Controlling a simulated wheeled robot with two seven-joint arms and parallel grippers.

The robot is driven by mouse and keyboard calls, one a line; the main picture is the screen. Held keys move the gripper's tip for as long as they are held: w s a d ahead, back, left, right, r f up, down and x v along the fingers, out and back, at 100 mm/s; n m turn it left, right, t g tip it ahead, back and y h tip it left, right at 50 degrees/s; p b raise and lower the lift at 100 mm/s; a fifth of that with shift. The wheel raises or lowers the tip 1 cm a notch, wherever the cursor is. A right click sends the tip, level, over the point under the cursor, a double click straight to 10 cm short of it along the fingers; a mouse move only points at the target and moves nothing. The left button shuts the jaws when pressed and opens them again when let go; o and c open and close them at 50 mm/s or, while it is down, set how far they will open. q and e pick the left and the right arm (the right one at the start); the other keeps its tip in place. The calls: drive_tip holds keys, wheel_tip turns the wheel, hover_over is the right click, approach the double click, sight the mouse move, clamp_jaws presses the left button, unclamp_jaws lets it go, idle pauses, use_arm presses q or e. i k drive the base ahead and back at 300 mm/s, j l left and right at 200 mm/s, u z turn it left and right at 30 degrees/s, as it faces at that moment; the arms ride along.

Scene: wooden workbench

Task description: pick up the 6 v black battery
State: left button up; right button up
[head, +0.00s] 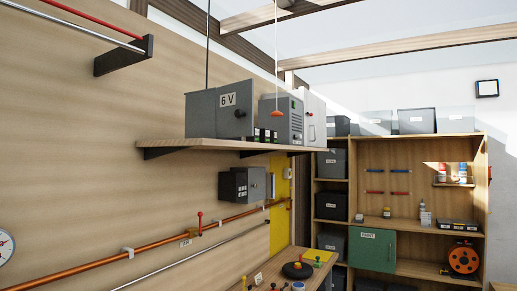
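A grey box (219,110) with a white "6 V" label stands on a wooden wall shelf (200,144) at upper middle. Its right face carries a small dark knob. Nothing else in view is clearly a black 6 V battery. Neither of my grippers is in view.
A grey device (284,118) and a white case (313,115) stand farther along the shelf. A dark wall box (241,185) hangs below, above a copper pipe (150,250). An orange pull handle (276,113) hangs before the shelf. A cluttered workbench (262,272) lies below.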

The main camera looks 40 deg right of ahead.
sight(273, 134)
drive_tip(key=z, duration=2.45)
drive_tip(key=i+z, duration=0.15)
drive_tip(key=i, duration=4.6)
drive_tip(key=i+l+u, duration=0.1)
drive_tip(key=i+u, duration=0.35)
drive_tip(key=i+l+u, duration=0.25)
drive_tip(key=i+u, duration=0.25)
drive_tip(key=u, duration=1.85)
